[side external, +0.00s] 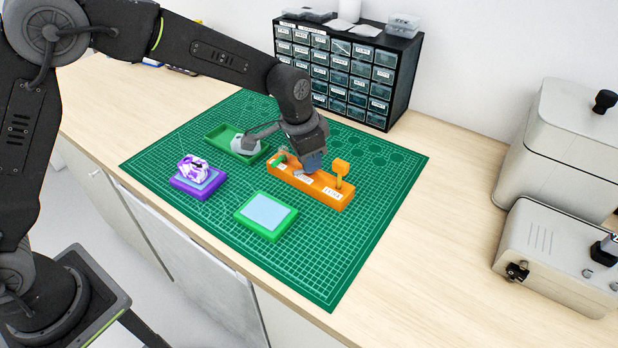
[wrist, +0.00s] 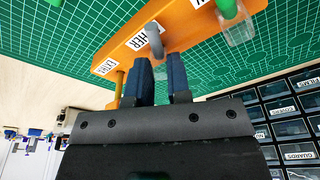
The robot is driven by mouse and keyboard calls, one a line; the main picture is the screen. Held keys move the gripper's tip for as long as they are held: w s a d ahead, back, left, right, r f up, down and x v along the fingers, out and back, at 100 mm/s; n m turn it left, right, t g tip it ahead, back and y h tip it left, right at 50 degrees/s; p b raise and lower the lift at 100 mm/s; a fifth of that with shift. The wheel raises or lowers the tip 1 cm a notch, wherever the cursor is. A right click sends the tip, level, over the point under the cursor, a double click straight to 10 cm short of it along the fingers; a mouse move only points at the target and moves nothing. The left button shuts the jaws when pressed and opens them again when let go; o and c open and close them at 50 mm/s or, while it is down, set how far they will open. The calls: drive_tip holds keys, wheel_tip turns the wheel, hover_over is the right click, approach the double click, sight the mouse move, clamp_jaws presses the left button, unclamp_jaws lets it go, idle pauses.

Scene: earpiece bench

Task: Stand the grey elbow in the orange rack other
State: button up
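The orange rack (side external: 318,187) lies on the green mat with a yellow piece (side external: 341,170) upright at its right end and a green piece (side external: 278,160) at its left end. In the wrist view, the grey elbow (wrist: 154,38) is at the middle of the rack (wrist: 180,28), by the label reading "HER" in view. My gripper (side external: 312,165) is low over the rack's middle. Its dark blue fingers (wrist: 161,62) are close together with the elbow's near end between the tips. The elbow's foot in the rack is only partly visible; the side view largely hides the elbow.
A green tray (side external: 212,134) with grey contents lies behind the rack. A purple tray (side external: 198,190) with a purple-white item and a green tray with a pale pad (side external: 267,211) lie nearer. A drawer cabinet (side external: 345,70) stands behind; grey machines (side external: 560,250) stand right. The mat's right side is clear.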

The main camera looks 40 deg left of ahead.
sight(296, 171)
drive_tip(key=o, duration=0.5)
drive_tip(key=r, duration=0.4)
drive_tip(key=s+a+r, duration=0.1)
drive_tip(key=r, duration=0.4)
drive_tip(key=s+r, duration=0.1)
drive_tip(key=r, duration=0.3)
drive_tip(key=shift+s+a+r, duration=0.15)
drive_tip(key=shift+a+r, duration=0.05)
drive_tip(key=shift+r, duration=0.1)
drive_tip(key=s+a+r+n+t, duration=0.1)
drive_tip(key=s+a+r+n, duration=0.1)
drive_tip(key=s+a+r, duration=0.3)
drive_tip(key=s+a+n+t, duration=0.1)
drive_tip(key=s+a, duration=0.1)
drive_tip(key=s, duration=0.5)
drive_tip(key=s+a+f+n, duration=0.1)
drive_tip(key=s, duration=0.3)
drive_tip(key=s+a+f+n+t, duration=0.1)
drive_tip(key=s+a, duration=0.1)
drive_tip(key=s, duration=0.3)
drive_tip(key=s+a+f+n+y, duration=0.1)
drive_tip(key=s+a, duration=0.1)
drive_tip(key=s, duration=0.2)
drive_tip(key=shift+s+f+t, duration=0.3)
drive_tip(key=shift+f+t, duration=0.1)
